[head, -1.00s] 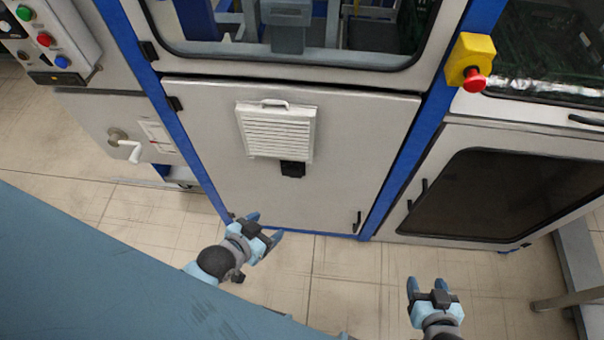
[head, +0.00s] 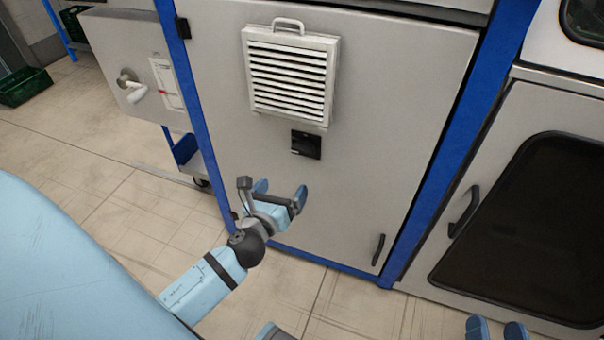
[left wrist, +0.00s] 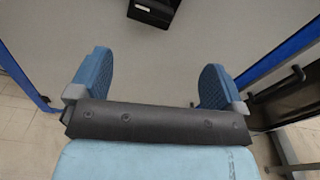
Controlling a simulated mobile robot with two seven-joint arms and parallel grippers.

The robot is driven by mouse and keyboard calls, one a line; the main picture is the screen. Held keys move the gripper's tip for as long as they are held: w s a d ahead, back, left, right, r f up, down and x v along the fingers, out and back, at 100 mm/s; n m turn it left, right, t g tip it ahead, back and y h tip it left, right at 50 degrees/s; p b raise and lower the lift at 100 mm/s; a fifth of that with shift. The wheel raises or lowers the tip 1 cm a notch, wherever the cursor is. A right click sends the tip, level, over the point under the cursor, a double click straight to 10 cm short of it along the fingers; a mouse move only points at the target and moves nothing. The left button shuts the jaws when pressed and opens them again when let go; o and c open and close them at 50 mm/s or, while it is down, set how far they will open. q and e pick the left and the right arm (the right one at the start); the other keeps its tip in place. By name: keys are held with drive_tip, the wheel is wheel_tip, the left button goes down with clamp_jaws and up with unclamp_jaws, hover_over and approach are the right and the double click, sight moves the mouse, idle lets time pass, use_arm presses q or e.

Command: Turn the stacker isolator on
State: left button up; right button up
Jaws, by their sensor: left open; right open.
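The stacker isolator looks to be the small black rotary switch (head: 306,145) on the grey cabinet door, just below the white louvred vent. Its handle position is too small to read. In the left wrist view a black block (left wrist: 153,11), likely the same switch, shows at the top edge, ahead of the fingers. My left gripper (head: 281,193) is open and empty, below and slightly left of the switch, apart from it; its fingers also show spread in the left wrist view (left wrist: 157,82). My right gripper (head: 497,328) is open at the bottom right edge, mostly cut off.
The louvred vent (head: 291,74) with a top handle juts from the door. A door handle (head: 378,249) sits low right. A dark-windowed cabinet (head: 540,215) stands right.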

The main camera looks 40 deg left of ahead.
sight(302, 151)
use_arm(q)
drive_tip(key=shift+m+y, duration=0.4)
drive_tip(key=shift+m, duration=0.5)
drive_tip(key=b+x, duration=0.2)
drive_tip(key=x, duration=1.1)
drive_tip(key=shift+a+b, duration=0.15)
drive_tip(key=shift+b, duration=0.15)
drive_tip(key=shift+w+a, duration=0.15)
drive_tip(key=shift+w, duration=0.5)
drive_tip(key=shift+t, duration=0.3)
use_arm(e)
drive_tip(key=r, duration=0.1)
drive_tip(key=a+r+t+y, duration=0.1)
drive_tip(key=r, duration=0.1)
drive_tip(key=shift+s+a+t+y, duration=0.25)
drive_tip(key=shift+s+t+y, duration=0.05)
drive_tip(key=shift+t, duration=0.1)
use_arm(q)
drive_tip(key=c, duration=0.9)
use_arm(e)
drive_tip(key=shift+r, duration=0.1)
